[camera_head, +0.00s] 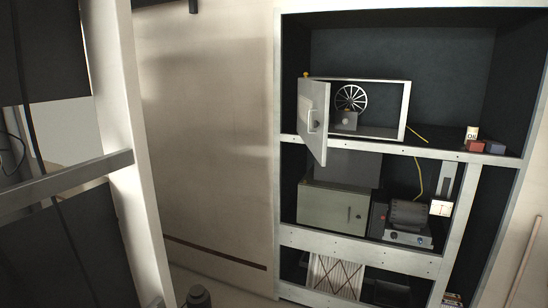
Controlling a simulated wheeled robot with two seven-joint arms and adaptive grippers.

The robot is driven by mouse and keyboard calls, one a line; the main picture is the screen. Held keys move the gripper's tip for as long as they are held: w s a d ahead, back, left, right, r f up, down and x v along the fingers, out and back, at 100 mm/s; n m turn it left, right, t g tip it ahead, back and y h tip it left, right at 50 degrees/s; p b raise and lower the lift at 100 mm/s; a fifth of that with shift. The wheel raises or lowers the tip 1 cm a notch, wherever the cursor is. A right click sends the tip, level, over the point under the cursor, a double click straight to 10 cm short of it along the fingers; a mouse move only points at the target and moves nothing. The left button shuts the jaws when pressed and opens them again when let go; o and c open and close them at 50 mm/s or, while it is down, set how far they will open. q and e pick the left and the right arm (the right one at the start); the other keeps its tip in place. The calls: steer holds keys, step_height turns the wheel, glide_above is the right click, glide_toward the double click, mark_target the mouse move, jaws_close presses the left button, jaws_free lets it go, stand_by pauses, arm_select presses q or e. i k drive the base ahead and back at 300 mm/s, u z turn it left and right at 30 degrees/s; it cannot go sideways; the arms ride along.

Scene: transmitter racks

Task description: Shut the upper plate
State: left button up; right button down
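The upper plate (316,143) is a pale door with a small handle (313,121), hinged at the left side of a box (407,105) on the rack's upper shelf. It stands open, swung out toward me. The box's inside shows a spoked wheel (351,98) and a small grey block (344,121). Below, a grey-green plate (328,209) appears shut. Neither gripper shows in the view.
The open rack (280,160) stands at the centre right. Another rack's white post (118,120) stands at the near left. A dark rounded thing (198,297) shows at the bottom edge.

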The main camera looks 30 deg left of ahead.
mark_target(313, 104)
steer(key=u, duration=0.45)
steer(key=i, duration=0.95)
steer(key=u, duration=0.85)
